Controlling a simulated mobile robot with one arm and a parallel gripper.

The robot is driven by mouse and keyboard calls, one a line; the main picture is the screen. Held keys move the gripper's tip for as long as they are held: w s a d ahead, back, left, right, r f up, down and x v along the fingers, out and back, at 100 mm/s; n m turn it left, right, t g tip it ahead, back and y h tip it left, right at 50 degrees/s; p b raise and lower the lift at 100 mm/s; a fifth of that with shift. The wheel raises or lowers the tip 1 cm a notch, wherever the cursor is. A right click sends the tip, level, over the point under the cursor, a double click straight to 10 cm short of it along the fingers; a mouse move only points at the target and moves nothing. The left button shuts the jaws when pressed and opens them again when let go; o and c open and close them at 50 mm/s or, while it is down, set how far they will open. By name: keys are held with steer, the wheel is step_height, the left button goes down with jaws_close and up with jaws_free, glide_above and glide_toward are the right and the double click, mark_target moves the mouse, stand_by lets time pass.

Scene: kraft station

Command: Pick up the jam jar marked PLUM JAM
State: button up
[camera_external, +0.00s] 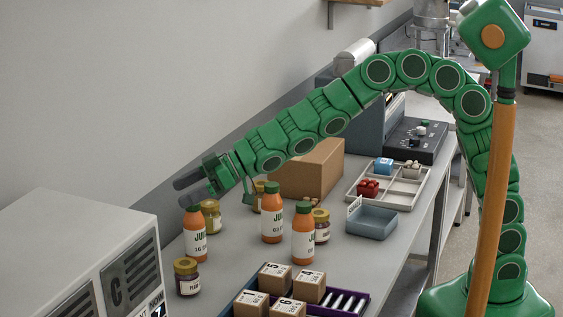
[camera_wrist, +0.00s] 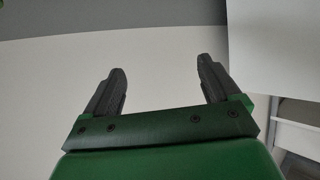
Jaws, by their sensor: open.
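A small dark jam jar (camera_external: 187,277) with a gold lid stands upright on the bench beside the white machine; its label seems to begin with "PLU". My gripper (camera_external: 188,190) is open and empty. It is up above the bench, near the wall, higher than the jar and apart from it. In the wrist view my gripper's fingers (camera_wrist: 162,88) are spread, with only wall and plain surfaces beyond; no jar shows there.
Orange juice bottles stand close to the jars: one (camera_external: 195,235) just behind the plum jar, others (camera_external: 271,213) (camera_external: 303,234) to the right. A purple tray (camera_external: 362,309) of numbered boxes is in front. A cardboard box (camera_external: 312,170), a blue tray (camera_external: 372,223) and a white machine (camera_external: 75,245) flank the bench.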

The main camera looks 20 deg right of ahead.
mark_target(189, 262)
steer(key=shift+g, duration=0.3)
steer(key=f, duration=0.5)
steer(key=s+a+f, duration=0.1)
steer(key=f, duration=0.9)
steer(key=shift+s+a+f, duration=0.15)
steer(key=shift+s+f, duration=0.15)
steer(key=shift+f, duration=0.05)
steer(key=f, duration=0.1)
steer(key=a+f, duration=0.1)
steer(key=f, duration=0.1)
steer(key=shift+a, duration=0.2)
steer(key=shift+w+a+f+y, duration=0.1)
steer(key=shift+a+f+y, duration=0.2)
steer(key=shift+a, duration=0.4)
steer(key=c, duration=1.3)
steer(key=shift+r, duration=0.1)
steer(key=shift+c, duration=0.2)
